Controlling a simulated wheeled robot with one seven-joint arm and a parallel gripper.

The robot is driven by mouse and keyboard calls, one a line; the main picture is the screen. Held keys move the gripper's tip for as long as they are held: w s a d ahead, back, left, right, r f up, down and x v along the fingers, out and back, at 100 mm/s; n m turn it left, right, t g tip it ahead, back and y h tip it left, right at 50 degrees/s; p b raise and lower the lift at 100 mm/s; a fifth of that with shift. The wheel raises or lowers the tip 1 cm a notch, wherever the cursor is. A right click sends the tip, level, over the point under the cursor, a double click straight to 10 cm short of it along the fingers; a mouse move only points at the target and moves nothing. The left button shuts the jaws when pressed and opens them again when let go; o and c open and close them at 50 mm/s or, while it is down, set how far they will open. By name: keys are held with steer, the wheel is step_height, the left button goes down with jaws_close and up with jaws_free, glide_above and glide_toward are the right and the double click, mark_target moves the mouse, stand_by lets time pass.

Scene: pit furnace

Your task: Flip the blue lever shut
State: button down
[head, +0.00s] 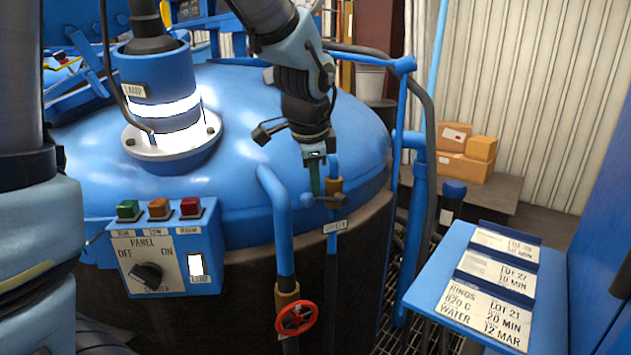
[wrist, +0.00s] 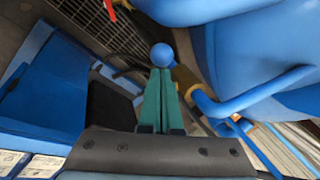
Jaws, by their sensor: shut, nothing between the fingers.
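The blue lever (head: 308,199) shows as a small blue ball knob on a short dark arm that lies roughly level across a thin pipe, below a brass fitting (head: 334,185). In the wrist view the blue knob (wrist: 162,55) sits just beyond the fingertips. My gripper (head: 316,190) points down with its green fingers together and empty, right at the knob. It also shows in the wrist view (wrist: 158,74), both fingers side by side. I cannot tell whether the fingertips touch the knob. The lever's arm is mostly hidden behind the fingers in the wrist view.
A thick blue pipe (head: 283,240) with a red handwheel (head: 296,318) stands left of the lever. The blue furnace lid (head: 240,110) is behind. A switch panel (head: 160,260) is at left, and a sloped label board (head: 480,285) at right.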

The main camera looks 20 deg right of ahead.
steer(key=shift+a+f+b, duration=0.4)
steer(key=shift+a+f, duration=0.3)
steer(key=shift+f, duration=0.35)
steer(key=shift+r, duration=0.15)
